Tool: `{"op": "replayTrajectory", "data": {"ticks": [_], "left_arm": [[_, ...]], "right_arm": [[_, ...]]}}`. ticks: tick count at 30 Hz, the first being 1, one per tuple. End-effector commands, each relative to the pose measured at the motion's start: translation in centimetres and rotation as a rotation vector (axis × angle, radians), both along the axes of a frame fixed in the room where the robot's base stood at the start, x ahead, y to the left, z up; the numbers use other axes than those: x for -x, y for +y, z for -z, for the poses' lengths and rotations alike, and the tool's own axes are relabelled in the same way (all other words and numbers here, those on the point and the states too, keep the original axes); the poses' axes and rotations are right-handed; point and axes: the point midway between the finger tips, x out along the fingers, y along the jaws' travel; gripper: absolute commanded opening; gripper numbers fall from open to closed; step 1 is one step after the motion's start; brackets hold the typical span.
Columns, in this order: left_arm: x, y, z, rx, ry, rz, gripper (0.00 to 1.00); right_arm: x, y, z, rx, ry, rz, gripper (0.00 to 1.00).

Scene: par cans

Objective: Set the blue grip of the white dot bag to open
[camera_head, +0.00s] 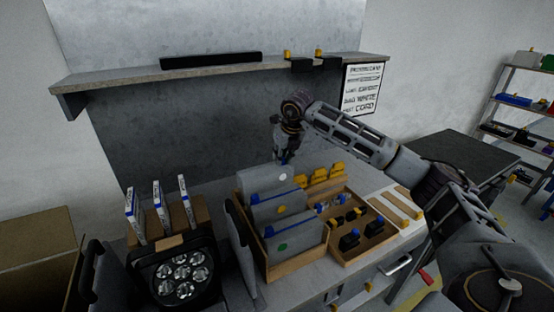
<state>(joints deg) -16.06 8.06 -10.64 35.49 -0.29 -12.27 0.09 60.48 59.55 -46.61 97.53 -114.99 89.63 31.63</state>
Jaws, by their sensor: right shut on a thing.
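The white dot bag is a grey bag (268,181) at the back of a wooden box (268,254), with a white dot near its upper right. My right gripper (283,157) is above its top edge, pointing down and shut on a small blue piece, which appears to be the bag's blue grip. The fingers mostly hide the grip, so its setting cannot be read. Two more grey bags stand in front: one with a yellow dot (285,208) and one with a green dot (296,243), each with a blue grip along its top. My left gripper is not in view.
A wooden tray (340,262) with black, blue and yellow pieces stands right of the bags. A par can (180,280) stands at the front left, near upright white-and-blue packets (159,206). A shelf (225,74) and a printed sign (361,90) are behind.

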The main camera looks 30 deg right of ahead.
Motion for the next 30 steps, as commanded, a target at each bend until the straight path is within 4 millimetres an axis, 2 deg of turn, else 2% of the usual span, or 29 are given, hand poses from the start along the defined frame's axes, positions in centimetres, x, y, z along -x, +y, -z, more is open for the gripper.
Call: {"op": "replayTrajectory", "data": {"ticks": [3, 12, 13, 17, 30], "left_arm": [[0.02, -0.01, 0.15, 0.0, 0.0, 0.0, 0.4], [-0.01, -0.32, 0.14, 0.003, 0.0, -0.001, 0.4], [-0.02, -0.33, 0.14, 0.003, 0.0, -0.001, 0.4], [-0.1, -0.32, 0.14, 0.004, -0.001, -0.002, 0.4], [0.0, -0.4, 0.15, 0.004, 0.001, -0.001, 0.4]], "right_arm": [[0.06, -0.61, 0.04, 0.0, 0.0, 0.001, 0.0], [0.07, -0.64, -0.02, 0.0, 0.0, 0.0, 0.0], [0.07, -0.64, -0.02, 0.0, 0.0, 0.0, 0.24], [0.07, -0.63, -0.03, 0.0, 0.0, 0.0, 0.41], [0.12, -0.61, -0.27, -0.001, -0.001, 0.0, 0.43]]}}
